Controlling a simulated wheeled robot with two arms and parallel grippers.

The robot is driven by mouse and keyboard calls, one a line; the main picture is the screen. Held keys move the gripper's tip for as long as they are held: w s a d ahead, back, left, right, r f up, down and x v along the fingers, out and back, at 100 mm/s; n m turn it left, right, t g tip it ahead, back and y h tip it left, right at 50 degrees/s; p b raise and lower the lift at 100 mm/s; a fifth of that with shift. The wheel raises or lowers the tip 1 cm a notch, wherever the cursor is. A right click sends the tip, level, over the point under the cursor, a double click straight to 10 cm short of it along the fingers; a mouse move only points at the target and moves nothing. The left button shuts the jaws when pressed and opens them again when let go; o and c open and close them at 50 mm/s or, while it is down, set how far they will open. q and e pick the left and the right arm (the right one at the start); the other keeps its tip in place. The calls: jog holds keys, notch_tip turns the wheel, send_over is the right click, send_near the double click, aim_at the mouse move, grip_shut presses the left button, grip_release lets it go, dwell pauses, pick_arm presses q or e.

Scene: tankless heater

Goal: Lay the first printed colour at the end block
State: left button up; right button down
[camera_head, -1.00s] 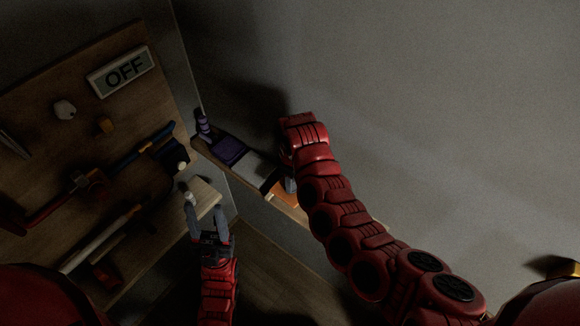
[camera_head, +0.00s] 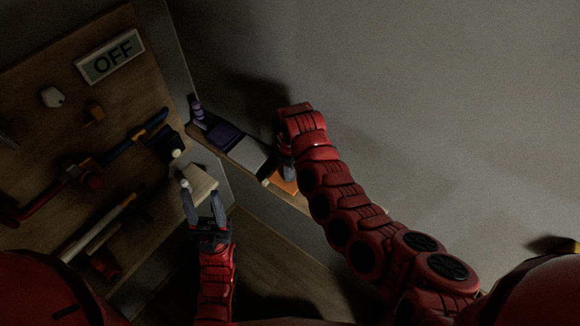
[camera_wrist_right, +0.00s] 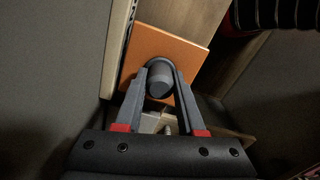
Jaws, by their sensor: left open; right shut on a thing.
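A narrow wooden shelf (camera_head: 298,200) runs along the wall corner. A dark blue square (camera_head: 225,136), a pale grey square (camera_head: 248,154) and an orange square (camera_head: 285,182) lie along it. The orange square also shows in the right wrist view (camera_wrist_right: 150,45). My right gripper (camera_wrist_right: 160,82) is shut on a dark grey rounded piece (camera_wrist_right: 160,78), which is in front of or over the orange square; I cannot tell whether they touch. In the head view my right arm mostly hides this gripper. My left gripper (camera_head: 199,190) is open and empty, below and left of the shelf.
A purple upright object (camera_head: 198,114) stands at the shelf's far end. At left, a wooden board (camera_head: 60,110) carries an OFF sign (camera_head: 110,57), pipes and small fittings. A pale block (camera_head: 200,178) is close behind my left gripper. The grey wall at right is bare.

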jog(key=shift+f+b, duration=0.3)
jog(key=shift+f, duration=0.75)
jog(key=shift+f, duration=0.5)
jog(key=shift+c, duration=2.2)
grip_release()
jog(key=shift+w+r+b, duration=0.15)
jog(key=shift+r+b, duration=0.3)
notch_tip(320, 180, up, 7)
jog(key=shift+r+b, duration=0.1)
jog(key=shift+b, duration=0.9)
notch_tip(320, 180, up, 9)
jog(key=p, duration=0.1)
jog(key=shift+r, duration=0.15)
